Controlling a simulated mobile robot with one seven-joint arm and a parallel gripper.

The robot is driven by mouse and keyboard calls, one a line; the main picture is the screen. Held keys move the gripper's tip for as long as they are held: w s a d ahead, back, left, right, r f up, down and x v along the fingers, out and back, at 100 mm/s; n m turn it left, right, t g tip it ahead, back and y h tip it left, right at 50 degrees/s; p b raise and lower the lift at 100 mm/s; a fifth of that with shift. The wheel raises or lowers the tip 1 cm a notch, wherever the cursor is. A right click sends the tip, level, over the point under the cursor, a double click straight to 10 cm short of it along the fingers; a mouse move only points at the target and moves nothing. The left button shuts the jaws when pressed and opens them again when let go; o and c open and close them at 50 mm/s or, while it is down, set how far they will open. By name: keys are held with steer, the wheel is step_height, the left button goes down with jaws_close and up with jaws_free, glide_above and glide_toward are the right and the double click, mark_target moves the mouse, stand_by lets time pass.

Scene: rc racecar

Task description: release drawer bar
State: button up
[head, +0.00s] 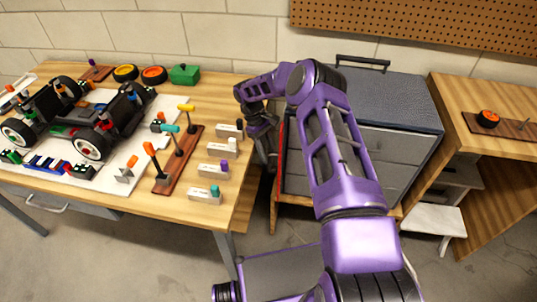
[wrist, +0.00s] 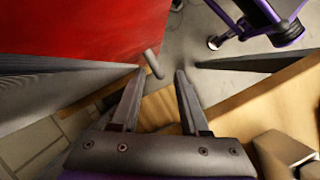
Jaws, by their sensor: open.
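The grey drawer cabinet (head: 385,100) stands right of the workbench, with drawer fronts (head: 385,142) partly hidden behind my purple arm. A narrow red surface (head: 281,155) shows at its left; a large red panel (wrist: 90,25) fills the wrist view's upper left. A short grey bar (wrist: 152,63) shows there by the panel's lower right edge, just beyond my fingertips. My gripper (wrist: 159,78) is open, with nothing visible between its fingers. In the head view, my gripper (head: 271,163) points down in the gap between bench and cabinet. I cannot tell whether it touches the bar.
The wooden workbench (head: 215,88) at left carries the car chassis (head: 75,122), a tool rack (head: 178,160) and several pale blocks. Its right edge is close to my gripper.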

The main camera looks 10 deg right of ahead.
steer(key=shift+s+d+f, duration=0.1)
steer(key=shift+s+f, duration=0.05)
steer(key=shift+f, duration=0.3)
jaws_close()
steer(key=m+b, duration=0.1)
steer(key=w+m+b, duration=0.1)
steer(key=b, duration=0.1)
steer(key=shift+m+g+y+b, duration=0.3)
steer(key=shift+y, duration=0.1)
